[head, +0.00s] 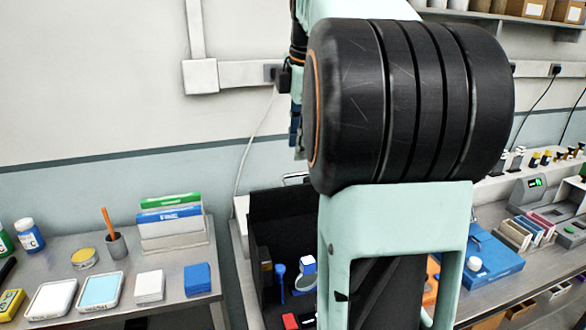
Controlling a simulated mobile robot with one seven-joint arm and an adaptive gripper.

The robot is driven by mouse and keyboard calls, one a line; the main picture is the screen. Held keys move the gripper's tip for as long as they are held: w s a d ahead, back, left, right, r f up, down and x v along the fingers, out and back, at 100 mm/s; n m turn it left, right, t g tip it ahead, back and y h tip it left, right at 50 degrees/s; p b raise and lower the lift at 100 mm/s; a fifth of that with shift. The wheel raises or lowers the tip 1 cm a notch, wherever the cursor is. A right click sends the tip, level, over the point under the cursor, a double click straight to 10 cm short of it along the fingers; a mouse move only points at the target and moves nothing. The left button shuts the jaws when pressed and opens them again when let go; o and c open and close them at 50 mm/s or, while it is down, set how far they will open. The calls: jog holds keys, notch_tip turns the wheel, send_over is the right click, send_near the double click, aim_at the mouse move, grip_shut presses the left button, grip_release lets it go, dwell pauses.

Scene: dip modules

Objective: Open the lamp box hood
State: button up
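I cannot single out the lamp box or its hood for certain. My arm, with a large black ribbed joint and pale green links, fills the middle of the head view and hides much behind it. A grey device (526,194) with a small lit green display stands on the right bench. A dark open box or bin (268,222) stands behind and left of my arm; its right part is hidden. Whether either is the lamp box I cannot tell.
The left bench (185,252) holds trays, a blue block (197,278), a pen cup (116,245) and upright folders (170,222). The right bench (545,262) holds a blue case (488,262) and a row of coloured blocks. Cables hang on the back wall.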

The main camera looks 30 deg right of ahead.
send_over(299, 193)
jog(key=w, duration=0.2)
notch_tip(299, 193, down, 6)
jog(key=shift+d+f, duration=0.1)
jog(key=shift+f, duration=0.15)
grip_shut()
jog(key=shift+w+r, duration=0.1)
